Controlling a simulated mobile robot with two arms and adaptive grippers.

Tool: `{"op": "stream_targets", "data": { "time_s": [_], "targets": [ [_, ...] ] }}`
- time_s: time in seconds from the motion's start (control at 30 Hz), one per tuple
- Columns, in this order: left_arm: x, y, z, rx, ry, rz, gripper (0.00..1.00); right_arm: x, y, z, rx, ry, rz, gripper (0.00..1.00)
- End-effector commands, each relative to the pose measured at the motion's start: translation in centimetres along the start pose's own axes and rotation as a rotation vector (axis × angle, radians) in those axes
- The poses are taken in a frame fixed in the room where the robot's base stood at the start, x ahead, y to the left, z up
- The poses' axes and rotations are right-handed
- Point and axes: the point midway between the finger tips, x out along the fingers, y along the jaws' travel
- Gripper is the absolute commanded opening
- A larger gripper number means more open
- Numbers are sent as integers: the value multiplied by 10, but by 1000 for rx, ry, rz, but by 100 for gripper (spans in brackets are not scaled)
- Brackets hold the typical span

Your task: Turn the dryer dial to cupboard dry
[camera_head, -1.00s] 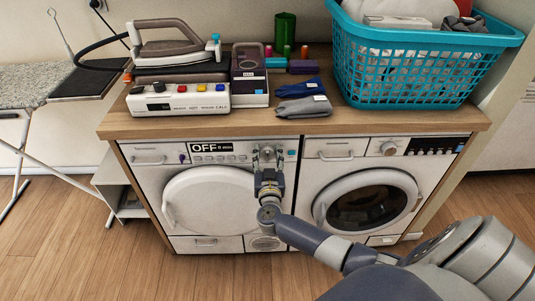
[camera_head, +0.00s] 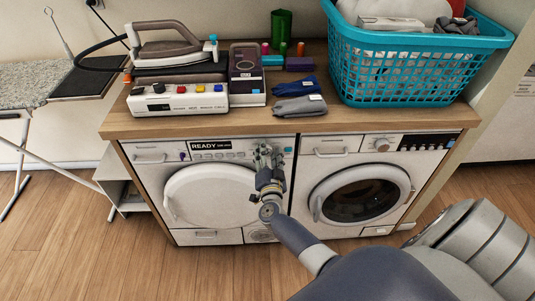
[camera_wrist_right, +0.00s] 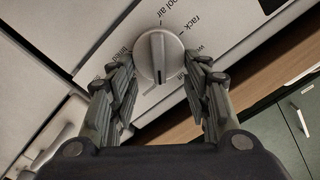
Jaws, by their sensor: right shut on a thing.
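The left-hand machine is a white dryer (camera_head: 205,195) with a round, closed door. Its black display (camera_head: 211,145) reads READY. My right gripper (camera_head: 263,152) is at the right part of the dryer's control panel and hides most of the dial in the head view. In the right wrist view, the round grey dial (camera_wrist_right: 158,57) sits between the fingers, which are shut on its sides. Its ridge stands nearly upright, with a dark mark at the lower end. Labels "cool air" and "rack" show around it; others are partly covered. My left gripper is not in view.
A washer (camera_head: 360,190) with a round glass door stands to the right. The wooden top (camera_head: 190,122) carries an iron (camera_head: 172,42), a blue laundry basket (camera_head: 415,72), folded cloths (camera_head: 300,106) and small boxes. An ironing board (camera_head: 40,88) stands at the left.

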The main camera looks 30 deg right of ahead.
Motion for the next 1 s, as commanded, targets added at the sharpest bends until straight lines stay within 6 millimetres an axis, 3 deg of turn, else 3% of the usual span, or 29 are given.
{"op": "stream_targets", "data": {
  "time_s": [0.3, 0.8, 0.83, 0.9, 1.0],
  "targets": [
    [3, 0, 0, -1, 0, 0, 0, 0, 3, 1, 104, -1, 1, 21],
    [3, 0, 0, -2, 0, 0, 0, 0, 3, 0, 120, -1, 1, 21],
    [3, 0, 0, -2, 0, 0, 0, 0, 3, 0, 120, -1, 1, 49],
    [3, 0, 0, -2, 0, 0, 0, 0, 3, 0, 120, 0, 1, 64],
    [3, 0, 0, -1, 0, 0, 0, 0, 3, 0, 120, 0, 1, 64]
  ]
}}
